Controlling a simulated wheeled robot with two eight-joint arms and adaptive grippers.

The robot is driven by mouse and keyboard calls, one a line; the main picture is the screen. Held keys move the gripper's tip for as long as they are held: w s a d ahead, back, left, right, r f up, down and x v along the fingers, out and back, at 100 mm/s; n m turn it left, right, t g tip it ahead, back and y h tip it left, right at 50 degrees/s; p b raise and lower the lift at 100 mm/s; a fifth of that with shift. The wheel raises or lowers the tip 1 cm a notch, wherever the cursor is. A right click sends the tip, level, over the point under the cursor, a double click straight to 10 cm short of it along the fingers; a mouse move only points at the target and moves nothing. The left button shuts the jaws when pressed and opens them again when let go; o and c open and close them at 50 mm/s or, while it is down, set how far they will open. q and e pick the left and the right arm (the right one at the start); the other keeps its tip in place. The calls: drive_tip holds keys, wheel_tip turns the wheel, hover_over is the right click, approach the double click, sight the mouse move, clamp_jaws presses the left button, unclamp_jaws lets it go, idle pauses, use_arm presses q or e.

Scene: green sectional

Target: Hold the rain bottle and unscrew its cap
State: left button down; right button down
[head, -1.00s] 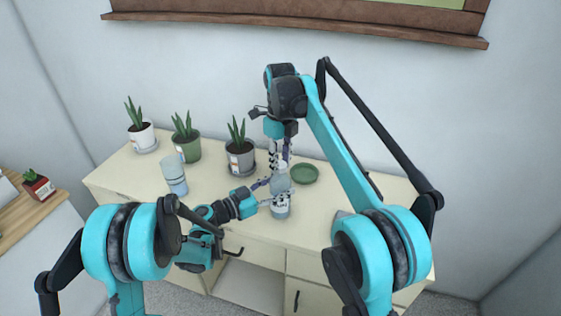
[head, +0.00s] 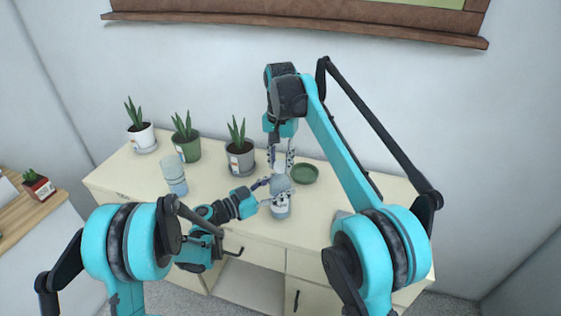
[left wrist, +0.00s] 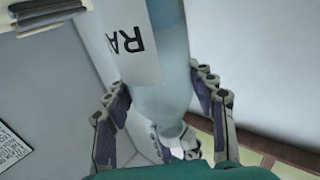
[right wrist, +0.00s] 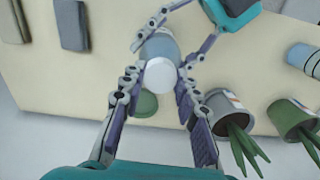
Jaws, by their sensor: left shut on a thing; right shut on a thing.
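The rain bottle (head: 281,209), pale blue with a white label, is upright at the front of the cabinet top. In the left wrist view its label (left wrist: 132,45) shows the letters "RA". My left gripper (head: 268,193) reaches in from the left and is shut on the bottle's body; its fingers also show in the left wrist view (left wrist: 163,104). My right gripper (head: 281,163) points down from above. In the right wrist view its fingers (right wrist: 158,80) are shut on the white cap (right wrist: 160,74), above the bottle body (right wrist: 158,47). I cannot tell whether the cap is loose.
A translucent cup (head: 174,177) stands left of the bottle. Potted plants (head: 240,155) (head: 186,145) (head: 142,135) line the back. A green dish (head: 305,174) lies right of the bottle.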

drive_tip(key=n, duration=0.9)
drive_tip(key=shift+n, duration=0.4)
drive_tip(key=n, duration=1.4)
drive_tip(key=shift+r, duration=0.1)
drive_tip(key=n, duration=0.4)
drive_tip(key=shift+n, duration=0.4)
drive_tip(key=n, duration=0.4)
drive_tip(key=c, duration=1.1)
unclamp_jaws()
drive_tip(key=shift+c, duration=0.2)
